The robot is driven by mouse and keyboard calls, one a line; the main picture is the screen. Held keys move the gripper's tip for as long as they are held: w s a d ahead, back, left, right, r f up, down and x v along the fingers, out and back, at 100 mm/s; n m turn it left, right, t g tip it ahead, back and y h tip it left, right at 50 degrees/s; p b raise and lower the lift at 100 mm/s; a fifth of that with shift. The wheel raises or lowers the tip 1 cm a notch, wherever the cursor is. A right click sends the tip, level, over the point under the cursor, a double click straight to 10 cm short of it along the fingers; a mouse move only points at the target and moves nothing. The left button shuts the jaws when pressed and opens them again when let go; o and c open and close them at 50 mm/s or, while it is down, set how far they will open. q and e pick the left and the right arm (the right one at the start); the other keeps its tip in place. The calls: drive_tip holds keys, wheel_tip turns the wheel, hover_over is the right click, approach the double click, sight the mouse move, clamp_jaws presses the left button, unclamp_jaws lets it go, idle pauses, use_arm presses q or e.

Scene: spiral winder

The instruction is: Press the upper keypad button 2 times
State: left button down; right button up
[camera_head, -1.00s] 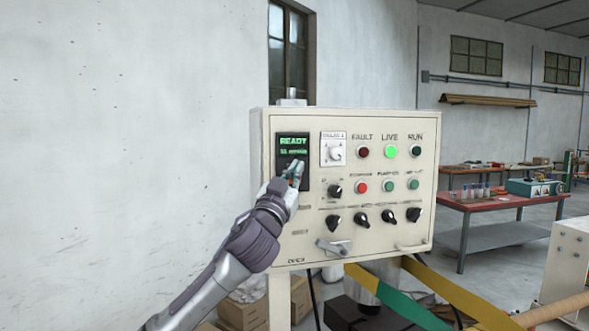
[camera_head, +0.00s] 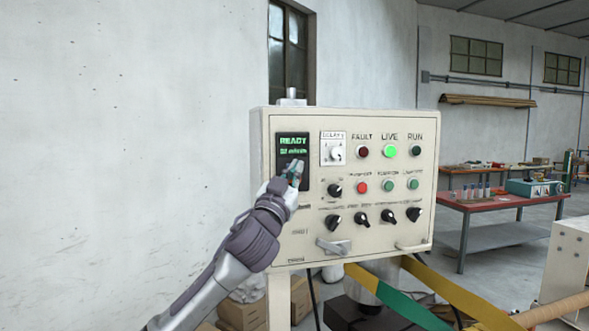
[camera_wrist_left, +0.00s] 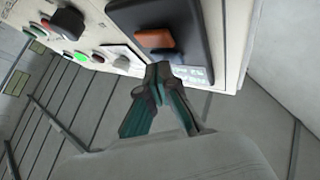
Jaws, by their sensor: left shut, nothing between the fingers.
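The keypad is a dark panel (camera_head: 304,184) under a lit green display (camera_head: 293,142) reading READY, at the left of the cream control box. My left gripper (camera_head: 294,168) is shut and empty, with its tips in front of the keypad just below the display, covering its buttons in the head view. In the left wrist view, the keypad (camera_wrist_left: 187,22) shows an orange button (camera_wrist_left: 154,37) and a darker button (camera_wrist_left: 164,54) nearer the display. The shut fingertips (camera_wrist_left: 160,70) are close to the darker button; I cannot tell whether they touch it. My right gripper is not in view.
The control box (camera_head: 345,240) carries several knobs, lamps and buttons right of the keypad; the LIVE lamp (camera_head: 390,151) glows green. A plain wall (camera_head: 120,130) lies left. A red workbench (camera_head: 500,203) stands behind at right. Yellow and green bands run below the box.

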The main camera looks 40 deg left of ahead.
use_arm(q)
drive_tip(key=shift+s+d, duration=0.35)
drive_tip(key=shift+d, duration=0.05)
drive_tip(key=s+d, duration=0.3)
drive_tip(key=shift+s+d, duration=0.15)
drive_tip(key=shift+d, duration=0.25)
